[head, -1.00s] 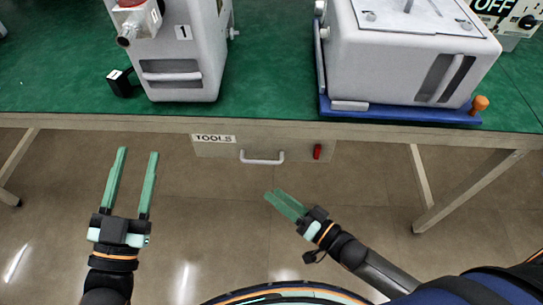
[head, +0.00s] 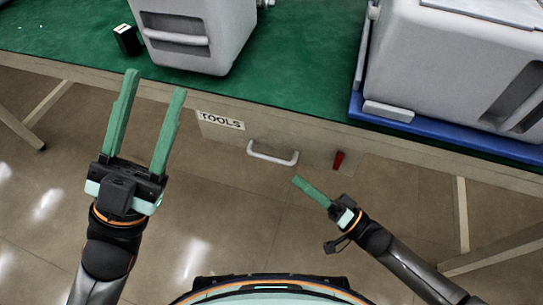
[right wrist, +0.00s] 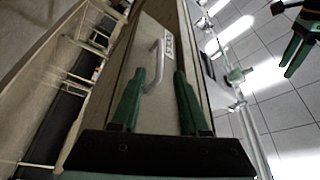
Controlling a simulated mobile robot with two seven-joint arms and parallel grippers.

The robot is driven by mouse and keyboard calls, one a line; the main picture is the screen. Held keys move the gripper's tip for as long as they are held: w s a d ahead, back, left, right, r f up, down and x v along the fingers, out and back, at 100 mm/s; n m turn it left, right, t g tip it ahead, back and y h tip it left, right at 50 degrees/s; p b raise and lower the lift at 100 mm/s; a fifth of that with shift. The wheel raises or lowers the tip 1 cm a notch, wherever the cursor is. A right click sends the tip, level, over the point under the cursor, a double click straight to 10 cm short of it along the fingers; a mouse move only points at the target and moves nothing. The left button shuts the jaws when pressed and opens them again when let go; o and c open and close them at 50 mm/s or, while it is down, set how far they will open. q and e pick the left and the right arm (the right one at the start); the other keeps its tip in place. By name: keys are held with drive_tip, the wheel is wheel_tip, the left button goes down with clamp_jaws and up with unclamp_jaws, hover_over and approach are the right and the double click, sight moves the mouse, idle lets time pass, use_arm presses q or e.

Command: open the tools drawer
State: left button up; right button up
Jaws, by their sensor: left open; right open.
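The tools drawer (head: 320,148) is set under the table edge and looks shut, its front level with the apron. It has a TOOLS label (head: 221,121) and a pale bar handle (head: 272,155). My right gripper (head: 296,179) is open and empty, just below and right of the handle, apart from it in the head view. In the right wrist view the handle (right wrist: 155,65) appears between the two open fingertips (right wrist: 160,72), ahead of them. My left gripper (head: 154,82) is open and empty, left of the drawer in the picture.
A red item (head: 339,160) is on the drawer front, right of the handle. A table leg (head: 463,215) stands at right. The floor ahead is clear.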

sight(269, 159)
drive_tip(key=b+x, duration=0.1)
drive_tip(key=x, duration=0.9)
drive_tip(key=shift+b, duration=0.3)
clamp_jaws()
idle(0.9)
